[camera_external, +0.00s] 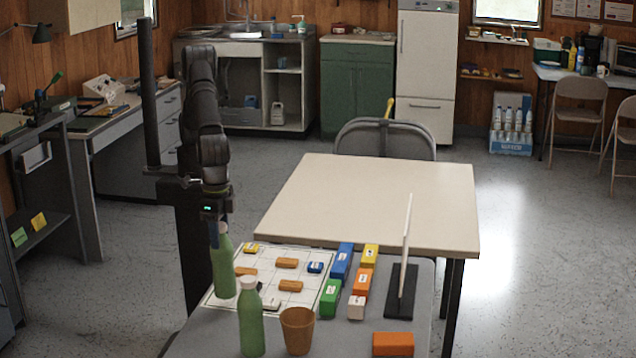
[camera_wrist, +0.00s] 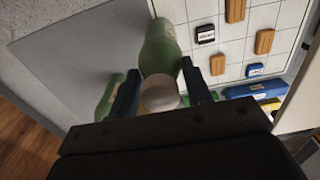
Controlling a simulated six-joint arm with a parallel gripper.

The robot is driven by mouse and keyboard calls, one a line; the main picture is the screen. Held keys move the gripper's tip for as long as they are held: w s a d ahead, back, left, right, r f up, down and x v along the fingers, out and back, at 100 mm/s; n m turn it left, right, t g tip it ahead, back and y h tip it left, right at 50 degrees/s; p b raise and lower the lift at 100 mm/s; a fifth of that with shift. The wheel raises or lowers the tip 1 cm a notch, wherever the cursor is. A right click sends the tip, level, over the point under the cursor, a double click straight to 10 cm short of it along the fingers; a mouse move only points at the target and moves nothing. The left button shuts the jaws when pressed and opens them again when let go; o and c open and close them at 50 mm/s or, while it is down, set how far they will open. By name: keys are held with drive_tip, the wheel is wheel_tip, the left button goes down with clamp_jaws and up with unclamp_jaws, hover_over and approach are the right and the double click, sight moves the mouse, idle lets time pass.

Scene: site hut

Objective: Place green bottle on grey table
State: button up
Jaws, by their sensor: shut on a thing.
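A green bottle (camera_external: 223,270) is upright in my gripper (camera_external: 217,232), held near its top at the left side of the grey table (camera_external: 345,335). Its base overlaps the gridded board in the picture; I cannot tell whether it touches the surface. In the wrist view, this bottle (camera_wrist: 160,50) and its pale cap sit between the two fingers (camera_wrist: 160,90). A second green bottle (camera_external: 250,325) with a pale cap stands on the grey table nearer the camera. In the wrist view the second bottle (camera_wrist: 107,98) is partly hidden by the left finger.
A gridded board (camera_external: 265,285) with small blocks lies on the grey table. Several coloured boxes (camera_external: 340,265), a white upright panel (camera_external: 405,245), a brown cup (camera_external: 297,330) and an orange block (camera_external: 393,343) stand nearby. A bare cream table (camera_external: 375,200) adjoins behind.

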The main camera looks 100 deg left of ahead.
drive_tip(key=shift+f, duration=1.95)
drive_tip(key=o, duration=1.2)
drive_tip(key=shift+f, duration=0.1)
wheel_tip(320, 180, up, 12)
drive_tip(key=shift+r, duration=0.15)
wheel_tip(320, 180, down, 12)
drive_tip(key=shift+r, duration=1.9)
